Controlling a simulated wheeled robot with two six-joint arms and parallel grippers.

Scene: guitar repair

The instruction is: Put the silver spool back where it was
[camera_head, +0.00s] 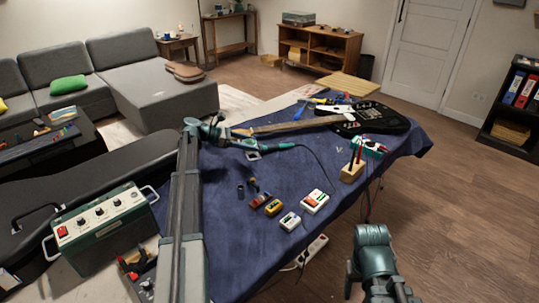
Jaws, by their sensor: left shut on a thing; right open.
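My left arm reaches up the left side of the table, and its gripper (238,143) is above the blue cloth, beside the teal soldering iron (275,147). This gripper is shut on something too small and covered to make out. A small pale grey object (253,156) shows just below it. I cannot single out the silver spool for certain. Small dark cylinders (240,189) and a red-brown one (260,199) stand mid-table. My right gripper (395,291) is open at the bottom edge, off the table's right side.
Yellow (273,207), white (290,221) and red-white (315,201) boxes stand near the front right edge. A wooden block (353,172) holds upright tools. A black guitar (370,119) lies at the back. A green amplifier box (100,229) and guitar case (95,180) are at left.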

